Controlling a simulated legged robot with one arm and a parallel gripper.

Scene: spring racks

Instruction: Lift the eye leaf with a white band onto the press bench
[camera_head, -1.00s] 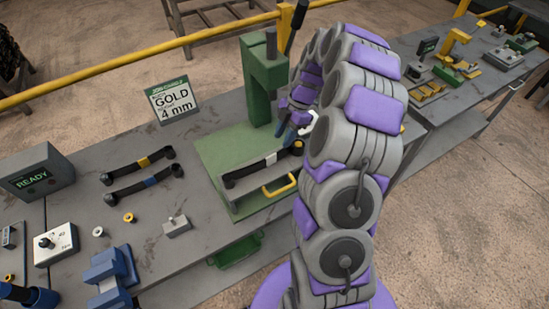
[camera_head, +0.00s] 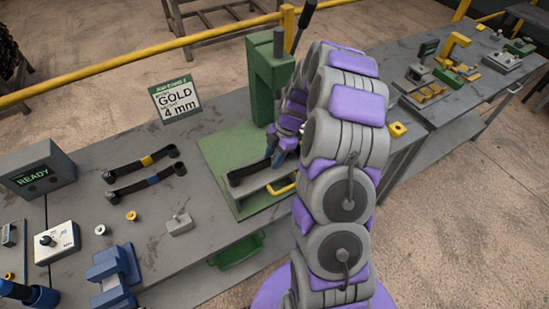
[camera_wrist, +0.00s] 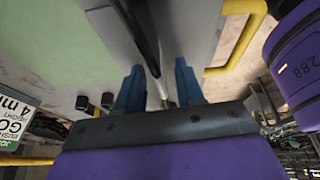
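The dark eye leaf (camera_head: 255,172) lies on a grey block on the green press bench (camera_head: 221,153). Its near-left eye shows, while my gripper (camera_head: 279,157) covers its middle and far end, hiding the white band in the head view. In the wrist view my gripper (camera_wrist: 159,84) has its two blue fingers apart, one on each side of the leaf (camera_wrist: 142,30). A small pale patch, perhaps the white band, shows between them. Gaps show beside the leaf, so the fingers do not look closed on it.
Two other leaves, one yellow-banded (camera_head: 145,162) and one blue-banded (camera_head: 150,181), lie left on the grey table. The green press column (camera_head: 265,85) stands close behind my gripper. A yellow handle (camera_head: 283,189) is at the bench front.

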